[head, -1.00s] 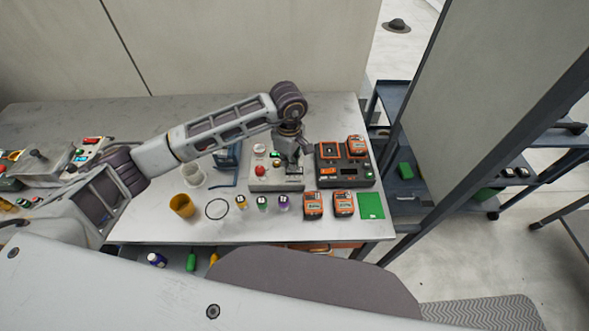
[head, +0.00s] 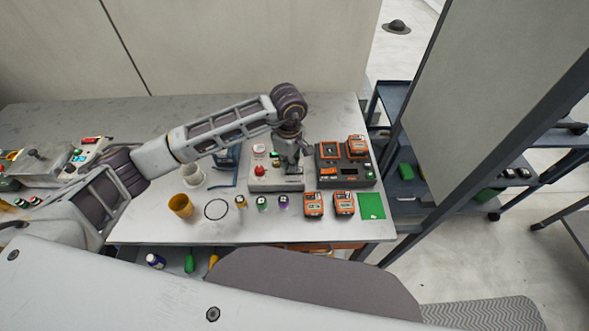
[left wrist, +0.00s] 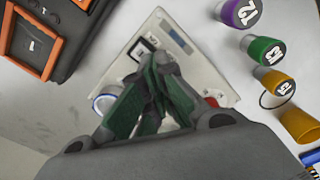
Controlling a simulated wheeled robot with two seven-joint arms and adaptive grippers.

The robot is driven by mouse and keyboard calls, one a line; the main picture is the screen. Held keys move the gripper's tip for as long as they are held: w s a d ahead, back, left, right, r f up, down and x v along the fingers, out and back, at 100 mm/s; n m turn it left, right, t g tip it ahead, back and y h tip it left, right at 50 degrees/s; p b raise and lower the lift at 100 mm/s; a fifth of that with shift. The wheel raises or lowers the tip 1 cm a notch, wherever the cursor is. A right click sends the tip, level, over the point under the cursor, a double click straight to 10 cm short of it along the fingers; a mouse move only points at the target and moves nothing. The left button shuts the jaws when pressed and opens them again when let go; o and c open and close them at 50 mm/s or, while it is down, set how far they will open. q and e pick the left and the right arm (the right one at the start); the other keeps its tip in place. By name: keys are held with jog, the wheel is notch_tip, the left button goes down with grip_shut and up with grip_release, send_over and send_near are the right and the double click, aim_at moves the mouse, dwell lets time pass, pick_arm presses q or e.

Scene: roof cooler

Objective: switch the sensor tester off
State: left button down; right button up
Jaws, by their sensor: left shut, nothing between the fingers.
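The pale grey box I take for the sensor tester (head: 262,184) stands on the bench, with a red knob (head: 260,170) and a white round part (head: 259,149) on its left side. My left gripper (head: 292,170) points down over its right part. In the left wrist view, the gripper's green-padded fingers (left wrist: 154,75) are closed together with nothing between them, over the box's panel (left wrist: 207,76). A small black-and-white switch or label (left wrist: 141,50) shows just beyond the tips. The fingers hide part of the panel, and I cannot tell whether they touch it. My right gripper is out of view.
A black station (head: 358,181) with orange meters stands close on the right. Two more orange meters (head: 313,205) and a green card (head: 372,206) lie in front. Small coloured canisters (head: 262,203), a black ring and a yellow cup (head: 181,206) are front left.

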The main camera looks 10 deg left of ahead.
pick_arm(q)
jog(key=shift+f, duration=0.2)
jog(key=shift+r, duration=0.1)
jog(key=shift+r+p, duration=1.05)
jog(key=shift+r, duration=2.4)
jog(key=shift+s, duration=0.1)
